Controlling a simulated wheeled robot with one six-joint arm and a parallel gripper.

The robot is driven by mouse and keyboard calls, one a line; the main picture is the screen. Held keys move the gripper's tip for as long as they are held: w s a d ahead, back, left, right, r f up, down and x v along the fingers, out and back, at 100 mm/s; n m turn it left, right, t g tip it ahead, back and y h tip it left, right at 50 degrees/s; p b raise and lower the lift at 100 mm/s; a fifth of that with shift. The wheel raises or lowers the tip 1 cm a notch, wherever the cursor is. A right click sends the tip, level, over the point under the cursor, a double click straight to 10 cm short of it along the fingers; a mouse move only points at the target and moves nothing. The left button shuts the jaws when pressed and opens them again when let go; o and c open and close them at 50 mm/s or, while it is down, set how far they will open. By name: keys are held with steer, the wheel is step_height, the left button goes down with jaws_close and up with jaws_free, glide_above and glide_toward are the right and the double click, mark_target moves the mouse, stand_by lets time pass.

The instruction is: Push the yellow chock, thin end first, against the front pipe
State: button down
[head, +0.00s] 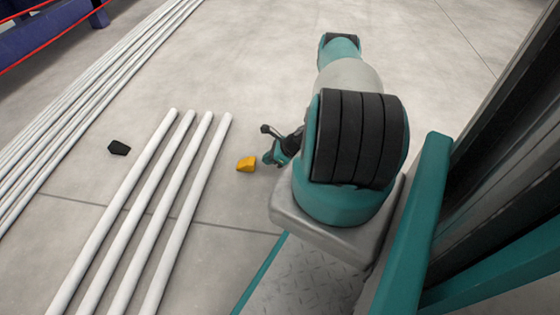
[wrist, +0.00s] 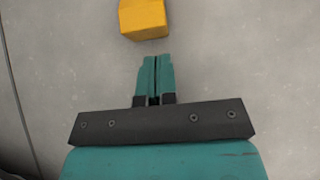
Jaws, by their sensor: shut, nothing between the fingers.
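The yellow chock (head: 246,164) lies on the grey floor, a short way right of the nearest pipe (head: 200,190) in the head view, with a strip of bare floor between them. It also shows at the top edge of the wrist view (wrist: 143,17), where it is partly cut off. My gripper (head: 268,158) is low near the floor, just right of the chock. In the wrist view my gripper (wrist: 156,60) has its teal fingers together and empty, pointing at the chock with a small gap. I cannot tell which end of the chock is thin.
Several white pipes lie side by side left of the chock. A black chock (head: 119,148) sits left of them. More long pipes (head: 70,110) lie at the far left, below a blue rack with red lines (head: 45,35). Floor beyond the chock is clear.

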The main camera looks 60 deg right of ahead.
mark_target(239, 163)
steer(key=shift+w+a+b, duration=0.2)
steer(key=shift+w+a, duration=0.05)
steer(key=shift+w, duration=0.3)
steer(key=shift+w+a+b, duration=0.2)
steer(key=shift+w, duration=0.35)
steer(key=w+a, duration=0.1)
steer(key=w, duration=0.2)
steer(key=w+a, duration=0.1)
steer(key=w, duration=0.1)
steer(key=w+a, duration=0.1)
steer(key=w, duration=0.2)
steer(key=shift+w+a+b, duration=0.3)
steer(key=shift+w+b, duration=0.05)
steer(key=shift+s, duration=0.15)
